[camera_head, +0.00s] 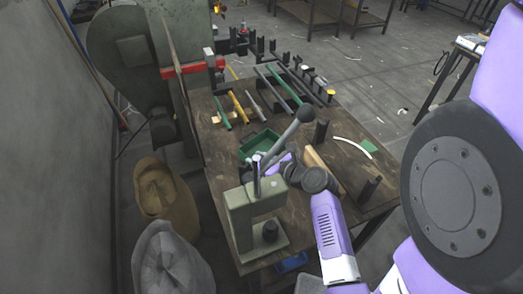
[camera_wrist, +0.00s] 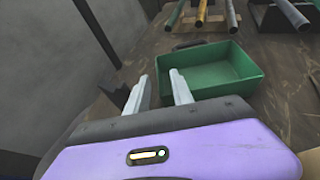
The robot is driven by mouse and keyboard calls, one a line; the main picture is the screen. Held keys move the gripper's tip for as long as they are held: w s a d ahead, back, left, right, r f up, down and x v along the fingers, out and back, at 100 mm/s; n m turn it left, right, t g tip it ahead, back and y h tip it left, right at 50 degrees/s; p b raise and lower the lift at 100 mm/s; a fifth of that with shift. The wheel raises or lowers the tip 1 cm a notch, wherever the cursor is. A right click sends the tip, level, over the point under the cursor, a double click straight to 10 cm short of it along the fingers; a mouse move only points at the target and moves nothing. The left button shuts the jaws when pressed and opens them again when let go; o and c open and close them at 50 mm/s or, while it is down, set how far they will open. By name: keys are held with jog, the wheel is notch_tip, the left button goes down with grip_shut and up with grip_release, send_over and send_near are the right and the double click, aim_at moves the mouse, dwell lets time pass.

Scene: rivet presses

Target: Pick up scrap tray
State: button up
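The scrap tray looks to be the small green open tray (camera_head: 250,148) on the wooden table, behind the lever press. In the wrist view the tray (camera_wrist: 220,86) lies just beyond and to the right of my fingers, and it looks empty. My gripper (camera_wrist: 158,82) is open, with its two pale fingers apart and nothing between them. The right finger is close to the tray's near left corner; I cannot tell whether it touches. In the head view my gripper (camera_head: 275,167) is partly hidden behind the press lever, on the tray's near side.
A grey-green lever press (camera_head: 243,215) stands at the table's near edge, its lever (camera_head: 295,128) reaching over by the tray. Coloured bars (camera_head: 239,107) lie on racks behind the tray. Dark cylinders (camera_head: 320,131) stand to the right. A large machine (camera_head: 130,50) and sacks (camera_head: 165,205) are at left.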

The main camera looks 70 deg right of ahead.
jog(key=shift+x, duration=2.7)
jog(key=shift+a, duration=0.15)
jog(key=shift+c, duration=0.5)
grip_shut()
